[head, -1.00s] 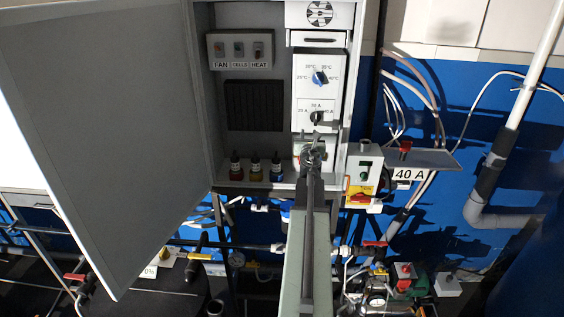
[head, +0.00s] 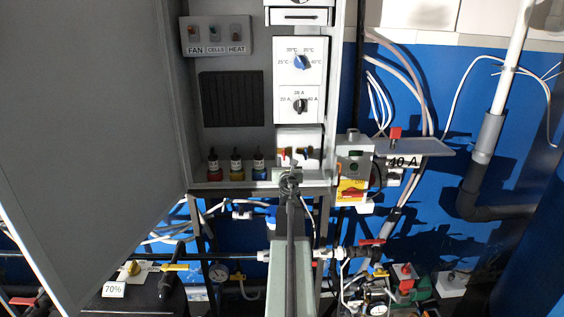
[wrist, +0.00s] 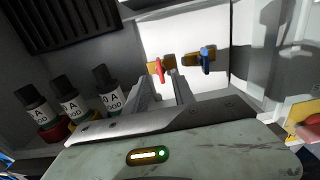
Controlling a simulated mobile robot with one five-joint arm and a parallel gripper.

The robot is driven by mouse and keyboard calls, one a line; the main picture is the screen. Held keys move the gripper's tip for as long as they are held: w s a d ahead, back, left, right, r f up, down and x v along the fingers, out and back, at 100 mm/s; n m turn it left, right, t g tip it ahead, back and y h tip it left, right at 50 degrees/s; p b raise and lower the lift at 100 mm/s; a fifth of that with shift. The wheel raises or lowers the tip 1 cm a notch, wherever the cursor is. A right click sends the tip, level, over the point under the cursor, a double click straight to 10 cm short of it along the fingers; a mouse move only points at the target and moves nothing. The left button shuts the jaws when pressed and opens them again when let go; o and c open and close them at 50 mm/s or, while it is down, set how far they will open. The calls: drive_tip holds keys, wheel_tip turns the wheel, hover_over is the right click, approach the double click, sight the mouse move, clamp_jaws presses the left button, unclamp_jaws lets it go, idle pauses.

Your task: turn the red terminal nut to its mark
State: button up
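The red terminal nut (head: 284,155) sits low in the cabinet on the white panel, left of a blue terminal nut (head: 304,153). In the wrist view the red nut (wrist: 158,70) stands upright on a brass post, and the blue nut (wrist: 207,60) is to its right. My gripper (head: 290,179) is just below the terminals in the head view. In the wrist view my gripper (wrist: 163,86) has its two fingers apart with nothing between them. The red nut shows beyond the fingertips, apart from them. I cannot make out a mark beside the nut.
The open cabinet door (head: 85,130) fills the left. A grey box with a red-yellow switch (head: 353,170) and a shelf labelled 40 A (head: 415,147) are to the right.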

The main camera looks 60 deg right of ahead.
sight(284, 153)
drive_tip(key=x, duration=0.8)
drive_tip(key=shift+a, duration=0.15)
clamp_jaws()
